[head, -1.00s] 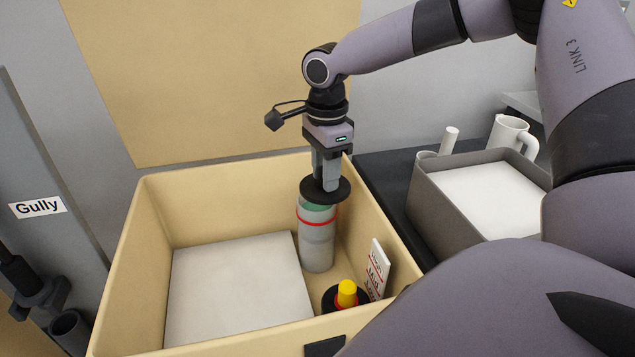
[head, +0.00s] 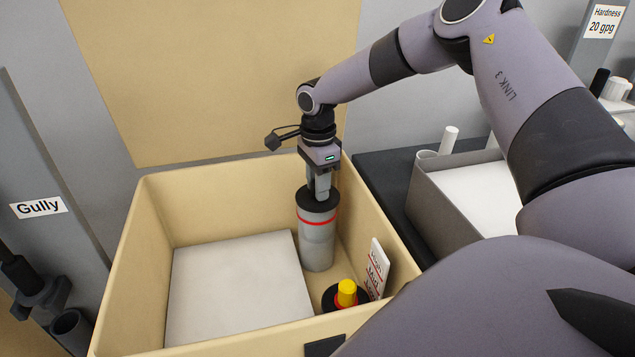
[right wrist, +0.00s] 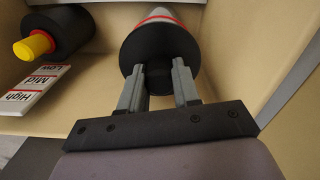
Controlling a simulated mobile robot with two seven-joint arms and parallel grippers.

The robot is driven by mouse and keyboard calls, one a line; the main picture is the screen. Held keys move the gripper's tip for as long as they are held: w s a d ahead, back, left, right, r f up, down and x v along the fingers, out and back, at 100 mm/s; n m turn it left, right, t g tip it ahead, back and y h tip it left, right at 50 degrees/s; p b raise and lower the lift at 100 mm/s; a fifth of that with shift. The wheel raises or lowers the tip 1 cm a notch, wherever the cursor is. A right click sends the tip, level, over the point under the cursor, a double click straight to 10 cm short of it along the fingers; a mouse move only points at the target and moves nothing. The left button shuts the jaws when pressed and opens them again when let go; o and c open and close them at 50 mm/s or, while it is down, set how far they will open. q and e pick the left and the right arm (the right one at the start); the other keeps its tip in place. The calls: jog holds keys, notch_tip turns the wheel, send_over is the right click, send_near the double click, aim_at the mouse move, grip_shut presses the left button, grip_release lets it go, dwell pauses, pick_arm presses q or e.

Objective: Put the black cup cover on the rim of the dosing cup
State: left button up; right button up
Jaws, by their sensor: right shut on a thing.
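The dosing cup (head: 317,246) is a grey cylinder with a red band near its top, upright in the tan bin. The black cup cover (head: 311,204) lies over the cup's top, and no gap shows between them in the head view. My right gripper (head: 320,192) points down from above and is shut on the cover's knob. In the right wrist view the two fingers (right wrist: 158,90) stand on either side of the knob, and the cover (right wrist: 160,48) hides most of the cup. My left gripper is not in view.
The tan bin (head: 150,235) has walls around the cup. Inside are a white block (head: 238,285), a black round part with a yellow knob (head: 346,292) and a High/Mid/Low card (head: 378,268). A grey box (head: 428,205) stands to the right outside.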

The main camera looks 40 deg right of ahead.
jog(key=shift+f, duration=0.2)
jog(key=o, duration=1)
jog(key=shift+o, duration=0.2)
notch_tip(320, 180, up, 12)
jog(key=shift+r+p, duration=0.2)
jog(key=shift+p, duration=0.1)
